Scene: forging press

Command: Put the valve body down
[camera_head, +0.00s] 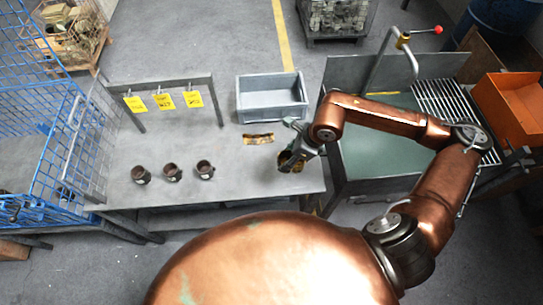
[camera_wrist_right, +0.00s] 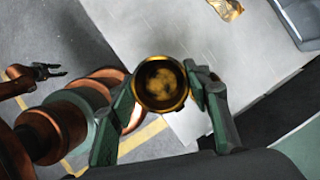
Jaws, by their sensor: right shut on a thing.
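My right gripper (camera_head: 291,157) is shut on a valve body (camera_head: 288,166), a dark, brassy round cup. In the right wrist view the valve body (camera_wrist_right: 160,84) sits between the two fingers (camera_wrist_right: 160,95), its round opening facing the camera. It is at the right front part of the grey table (camera_head: 235,185); whether it touches the table cannot be told. Three similar dark cups, left (camera_head: 140,174), middle (camera_head: 172,172) and right (camera_head: 205,169), stand in a row on the table. My left gripper (camera_wrist_right: 48,71) shows only in the right wrist view, with its fingers apart and empty.
A grey bin (camera_head: 272,115) stands at the table's back right, with a brownish strip (camera_head: 258,138) before it. A rail (camera_head: 160,84) carries three yellow tags. A blue wire cage (camera_head: 40,130) is left, a green-topped bench (camera_head: 375,150) right. Table between cups and gripper is clear.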

